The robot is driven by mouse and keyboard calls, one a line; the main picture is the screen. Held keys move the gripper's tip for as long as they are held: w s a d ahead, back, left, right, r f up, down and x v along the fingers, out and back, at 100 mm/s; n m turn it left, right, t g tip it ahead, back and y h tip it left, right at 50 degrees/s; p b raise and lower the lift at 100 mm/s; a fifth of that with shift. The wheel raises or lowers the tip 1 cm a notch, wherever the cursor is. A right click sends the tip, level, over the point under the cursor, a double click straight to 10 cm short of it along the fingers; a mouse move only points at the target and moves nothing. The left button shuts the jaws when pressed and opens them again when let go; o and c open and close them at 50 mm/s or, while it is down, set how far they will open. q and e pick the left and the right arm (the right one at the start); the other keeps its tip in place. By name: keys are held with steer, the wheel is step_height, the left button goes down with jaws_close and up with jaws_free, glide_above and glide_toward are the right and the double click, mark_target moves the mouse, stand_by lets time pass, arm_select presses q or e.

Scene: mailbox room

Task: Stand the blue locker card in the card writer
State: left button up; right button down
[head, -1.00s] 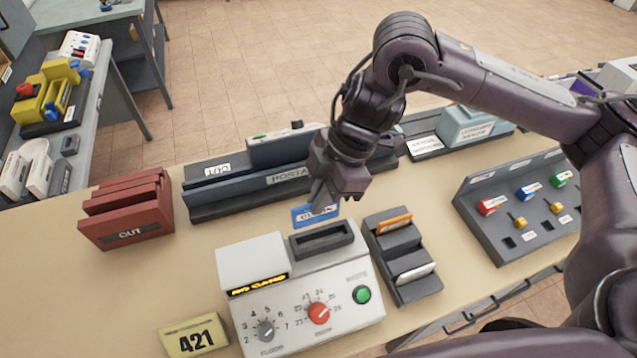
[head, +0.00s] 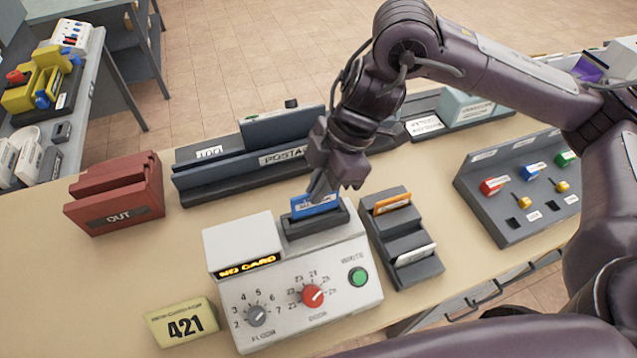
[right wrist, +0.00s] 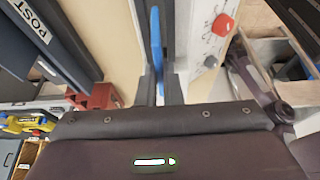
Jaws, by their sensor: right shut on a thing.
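The blue locker card (head: 315,205) stands upright at the slot on top of the card writer (head: 300,285). Its lower edge is hidden by the slot's dark rim, so I cannot tell how deep it sits. The writer's display reads "NO CARD". My right gripper (head: 322,190) is shut on the card from above and behind. In the right wrist view the card (right wrist: 157,45) shows edge-on between the two fingers (right wrist: 160,88). My left gripper is in neither view.
A stepped card holder (head: 405,245) with an orange and a white card stands right of the writer. A yellow "421" sign (head: 182,323), a red OUT rack (head: 115,195) and a dark postal rack (head: 245,175) stand around. A key panel (head: 520,190) is at right.

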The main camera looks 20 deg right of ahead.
mark_target(318, 211)
steer(key=shift+f, duration=0.1)
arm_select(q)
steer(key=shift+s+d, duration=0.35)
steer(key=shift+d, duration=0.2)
arm_select(e)
steer(key=shift+f, duration=0.1)
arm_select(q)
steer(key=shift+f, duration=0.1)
arm_select(e)
steer(key=shift+f, duration=0.2)
arm_select(q)
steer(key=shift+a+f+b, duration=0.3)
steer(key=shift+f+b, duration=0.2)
steer(key=shift+b, duration=0.05)
arm_select(e)
steer(key=shift+f, duration=0.8)
steer(key=shift+f+b, duration=0.3)
steer(key=shift+f, duration=0.35)
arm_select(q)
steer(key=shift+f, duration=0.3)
arm_select(e)
steer(key=c, duration=1.5)
jaws_free()
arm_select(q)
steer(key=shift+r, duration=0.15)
arm_select(e)
steer(key=shift+r, duration=0.2)
